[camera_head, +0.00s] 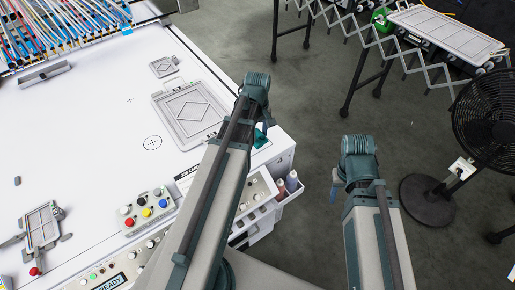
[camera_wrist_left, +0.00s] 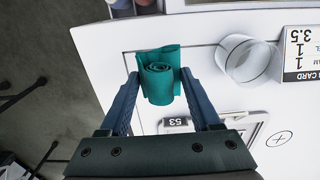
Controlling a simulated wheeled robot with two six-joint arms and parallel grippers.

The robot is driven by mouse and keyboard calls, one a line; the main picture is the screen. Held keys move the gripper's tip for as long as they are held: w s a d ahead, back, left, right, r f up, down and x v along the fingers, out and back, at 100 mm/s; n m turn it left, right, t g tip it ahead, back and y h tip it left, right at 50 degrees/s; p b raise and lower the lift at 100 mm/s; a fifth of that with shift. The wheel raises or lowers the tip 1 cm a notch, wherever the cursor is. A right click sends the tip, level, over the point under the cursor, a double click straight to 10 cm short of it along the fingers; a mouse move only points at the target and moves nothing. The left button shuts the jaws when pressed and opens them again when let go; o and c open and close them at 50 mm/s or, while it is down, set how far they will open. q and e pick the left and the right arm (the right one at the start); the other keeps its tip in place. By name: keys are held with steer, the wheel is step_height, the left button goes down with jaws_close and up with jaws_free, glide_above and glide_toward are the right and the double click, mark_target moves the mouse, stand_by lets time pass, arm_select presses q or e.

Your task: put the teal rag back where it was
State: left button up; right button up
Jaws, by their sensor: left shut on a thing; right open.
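The teal rag (camera_wrist_left: 160,75) is a rolled cloth held between the two blue fingers of my left gripper (camera_wrist_left: 160,92) in the left wrist view. In the head view only a bit of the rag (camera_head: 261,138) shows beside my left gripper (camera_head: 264,126), near the right edge of the white table (camera_head: 95,125); my arm hides the rest. I cannot tell whether the rag touches the table top. My right gripper (camera_head: 334,190) is mostly hidden behind its wrist, over the floor right of the table, with no object visible in it.
A grey tray with a diamond mark (camera_head: 190,112) lies left of my left gripper. A clear ring (camera_wrist_left: 246,62) and a printed card (camera_wrist_left: 302,53) are near the rag. Bottles (camera_head: 286,184) sit in a side holder. A fan (camera_head: 487,125) and a roller conveyor (camera_head: 445,32) stand to the right.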

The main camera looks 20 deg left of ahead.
mark_target(257, 142)
arm_select(q)
steer(key=shift+f, duration=0.5)
arm_select(e)
steer(key=shift+f, duration=0.5)
arm_select(q)
step_height(257, 142, down, 4)
steer(key=b, duration=0.3)
steer(key=shift+r+b, duration=0.2)
steer(key=shift+b, duration=0.15)
arm_select(e)
step_height(257, 142, down, 4)
steer(key=shift+r, duration=0.25)
arm_select(q)
steer(key=shift+f, duration=0.15)
steer(key=o, duration=1.2)
arm_select(e)
steer(key=shift+f, duration=0.15)
